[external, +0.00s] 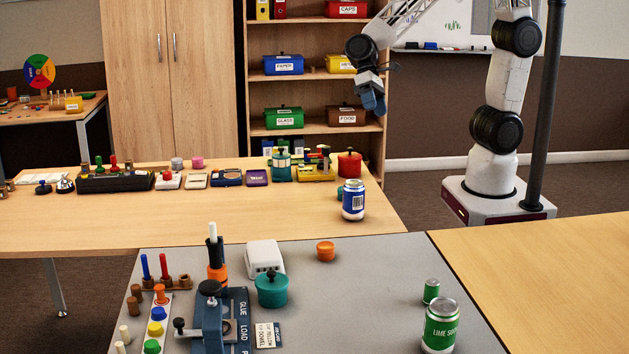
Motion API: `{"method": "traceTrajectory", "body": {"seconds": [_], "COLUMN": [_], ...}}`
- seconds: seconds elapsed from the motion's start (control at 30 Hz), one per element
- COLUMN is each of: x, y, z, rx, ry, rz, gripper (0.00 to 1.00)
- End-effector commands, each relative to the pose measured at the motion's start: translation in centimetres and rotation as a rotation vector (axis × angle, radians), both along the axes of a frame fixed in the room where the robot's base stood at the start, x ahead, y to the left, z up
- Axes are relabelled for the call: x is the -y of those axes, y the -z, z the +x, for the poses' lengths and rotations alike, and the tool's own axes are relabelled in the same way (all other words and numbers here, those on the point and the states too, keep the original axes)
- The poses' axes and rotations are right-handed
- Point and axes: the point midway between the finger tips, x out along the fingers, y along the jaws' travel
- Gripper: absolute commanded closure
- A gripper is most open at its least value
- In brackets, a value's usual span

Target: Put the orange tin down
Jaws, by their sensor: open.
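A small round orange tin (325,251) stands upright on the grey tabletop (350,300), to the right of a white box and a teal lidded pot. Nothing touches it. My gripper (374,108) is high up in front of the shelf unit, well above and behind the tin in the picture. It is open, and I see nothing held in it. The fingertips are small and dark here, so their detail is hard to make out.
The teal pot (271,290), white box (264,258) and blue press (212,318) crowd the left of the grey top. Two green cans, the larger one (440,326) in front, stand at right. A blue-white can (353,200) is on the wooden table behind. The grey top's middle is clear.

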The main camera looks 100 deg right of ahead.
Motion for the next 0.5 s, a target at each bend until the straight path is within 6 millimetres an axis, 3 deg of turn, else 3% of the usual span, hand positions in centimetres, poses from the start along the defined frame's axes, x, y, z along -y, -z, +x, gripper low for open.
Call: {"method": "traceTrajectory", "body": {"seconds": [0.5], "x": [8.2], "y": [-5.3], "z": [-9.7], "rx": [0.268], "ry": [-0.237], "rz": [-0.274], "gripper": [0.27]}}
